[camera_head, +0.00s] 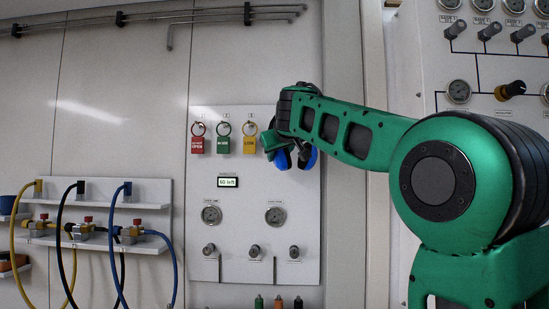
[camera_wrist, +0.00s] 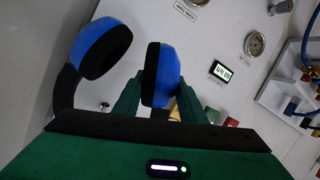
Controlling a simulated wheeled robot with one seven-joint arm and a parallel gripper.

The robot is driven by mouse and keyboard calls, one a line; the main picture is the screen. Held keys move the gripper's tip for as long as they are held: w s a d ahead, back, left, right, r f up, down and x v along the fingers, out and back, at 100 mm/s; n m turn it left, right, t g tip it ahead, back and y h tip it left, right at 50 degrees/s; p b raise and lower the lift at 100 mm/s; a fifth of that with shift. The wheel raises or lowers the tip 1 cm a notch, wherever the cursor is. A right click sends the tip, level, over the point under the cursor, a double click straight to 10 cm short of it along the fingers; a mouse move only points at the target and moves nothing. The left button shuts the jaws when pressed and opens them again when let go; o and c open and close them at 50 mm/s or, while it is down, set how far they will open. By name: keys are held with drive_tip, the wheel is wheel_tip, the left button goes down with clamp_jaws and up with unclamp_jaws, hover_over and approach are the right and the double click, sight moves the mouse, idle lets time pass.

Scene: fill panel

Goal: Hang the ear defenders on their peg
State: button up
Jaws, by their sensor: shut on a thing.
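The ear defenders (camera_wrist: 165,75) have blue cups with black cushions and a black band. My gripper (camera_wrist: 158,88) is shut on them, with one cup between its green fingers in the wrist view. The other cup hangs free to the left, and the band runs down behind my gripper, partly hidden. In the head view the ear defenders (camera_head: 307,158) are held in front of the panel's upper right, below my gripper (camera_head: 273,142). A small round metal piece (camera_wrist: 103,105) shows between the left cup and the finger; I cannot tell if it is the peg.
The white panel (camera_head: 240,245) carries red (camera_head: 197,145), green (camera_head: 223,145) and yellow (camera_head: 249,145) tags, a small display (camera_head: 228,182), gauges and knobs. Hoses and valves (camera_head: 85,230) are at the left. A gauge panel (camera_head: 490,60) stands at the right.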

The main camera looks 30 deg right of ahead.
drive_tip(key=shift+d+r+x, duration=0.1)
drive_tip(key=shift+d+x, duration=0.1)
drive_tip(key=shift+x, duration=1.2)
drive_tip(key=shift+d+r+x, duration=0.1)
drive_tip(key=shift+d+x, duration=0.05)
drive_tip(key=shift+x, duration=1.25)
drive_tip(key=shift+s, duration=0.1)
drive_tip(key=o, duration=1.3)
drive_tip(key=shift+o, duration=0.2)
drive_tip(key=shift+f, duration=0.1)
drive_tip(key=v, duration=1)
drive_tip(key=shift+s, duration=0.3)
drive_tip(key=shift+a, duration=0.1)
